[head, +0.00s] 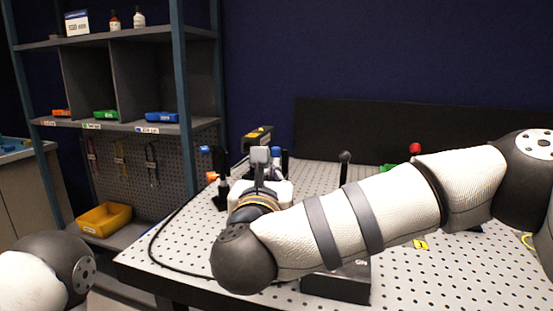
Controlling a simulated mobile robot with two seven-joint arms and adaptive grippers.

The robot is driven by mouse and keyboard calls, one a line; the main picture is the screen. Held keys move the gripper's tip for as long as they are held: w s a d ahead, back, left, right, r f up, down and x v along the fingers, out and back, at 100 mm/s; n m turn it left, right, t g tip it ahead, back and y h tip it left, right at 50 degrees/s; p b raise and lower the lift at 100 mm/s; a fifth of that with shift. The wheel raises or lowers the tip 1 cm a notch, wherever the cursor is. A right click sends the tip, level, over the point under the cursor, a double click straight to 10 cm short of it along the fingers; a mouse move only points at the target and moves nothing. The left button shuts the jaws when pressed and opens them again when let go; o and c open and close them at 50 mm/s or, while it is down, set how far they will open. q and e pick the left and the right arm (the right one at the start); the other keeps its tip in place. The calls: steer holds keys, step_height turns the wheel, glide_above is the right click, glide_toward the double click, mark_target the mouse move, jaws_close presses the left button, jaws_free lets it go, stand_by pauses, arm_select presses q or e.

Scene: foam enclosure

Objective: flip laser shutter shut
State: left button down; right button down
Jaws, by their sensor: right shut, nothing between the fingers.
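My right arm reaches across the perforated optical table from the right. Its gripper (261,155) is shut and empty, pointing away from me at the table's back left. A black device with a yellow label (258,134) stands just beyond the fingers; I cannot tell whether they touch it. Small mounts with blue and orange knobs (207,150) stand left of the gripper. I cannot make out for sure which part is the laser shutter; my wrist and forearm hide part of this area. My left arm shows only at the lower left, its gripper out of view.
A black ball-topped post (345,157) and a red knob (415,148) stand behind my forearm. A black box (340,284) sits partly under it. A shelf rack (180,70) and yellow bin (104,218) are left.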

mark_target(278, 154)
steer(key=w, duration=0.5)
steer(key=w+d, duration=0.1)
steer(key=w, duration=0.2)
steer(key=shift+f+b, duration=0.15)
steer(key=shift+b, duration=0.15)
arm_select(q)
steer(key=shift+s+f, duration=0.4)
steer(key=shift+f, duration=0.05)
arm_select(e)
steer(key=shift+w, duration=0.4)
